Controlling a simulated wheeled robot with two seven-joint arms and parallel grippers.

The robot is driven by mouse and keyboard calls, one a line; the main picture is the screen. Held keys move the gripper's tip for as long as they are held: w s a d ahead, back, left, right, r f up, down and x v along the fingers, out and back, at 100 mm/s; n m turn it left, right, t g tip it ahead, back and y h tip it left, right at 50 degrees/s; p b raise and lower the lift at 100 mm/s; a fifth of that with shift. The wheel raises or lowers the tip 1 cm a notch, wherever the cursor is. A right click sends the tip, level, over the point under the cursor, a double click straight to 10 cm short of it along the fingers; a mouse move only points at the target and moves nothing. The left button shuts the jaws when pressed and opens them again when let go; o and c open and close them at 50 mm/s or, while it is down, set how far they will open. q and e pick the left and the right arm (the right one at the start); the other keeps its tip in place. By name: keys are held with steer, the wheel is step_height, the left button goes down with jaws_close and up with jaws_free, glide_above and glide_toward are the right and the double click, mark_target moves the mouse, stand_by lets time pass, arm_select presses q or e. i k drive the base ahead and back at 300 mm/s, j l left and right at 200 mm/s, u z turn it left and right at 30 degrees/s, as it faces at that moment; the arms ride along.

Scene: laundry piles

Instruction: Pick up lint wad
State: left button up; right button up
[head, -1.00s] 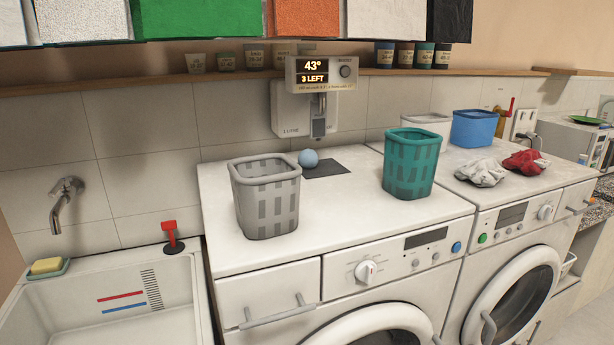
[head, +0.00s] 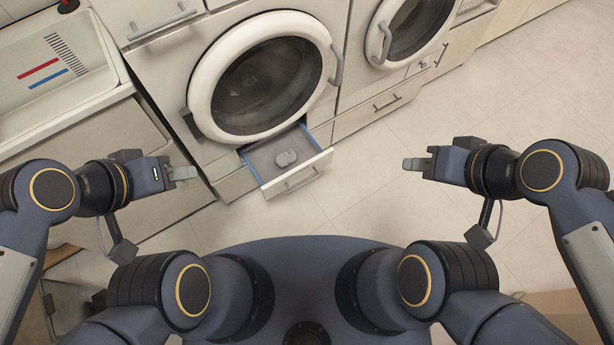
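The lint wad (head: 286,158) is a small grey lump. It lies in an open drawer (head: 296,183) with a blue inner edge, low under the left machine's round door. My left gripper (head: 190,173) is to the left of the drawer, apart from it and pointing right. My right gripper (head: 410,164) is to the right of the drawer, over the floor and pointing left. Both grippers are seen side-on, so the gap between their fingers does not show. Neither touches the lint wad, and nothing covers it.
The left machine's round door (head: 264,78) is just above the drawer. A second machine's round door (head: 410,25) is at the upper right. The sink (head: 55,70) is at the upper left. The tiled floor (head: 400,205) right of the drawer is clear.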

mark_target(288, 157)
steer(key=i+j+u, duration=0.1)
steer(key=j+u, duration=0.15)
steer(key=u, duration=0.2)
steer(key=i+j+u, duration=0.15)
steer(key=u, duration=0.25)
steer(key=j, duration=0.1)
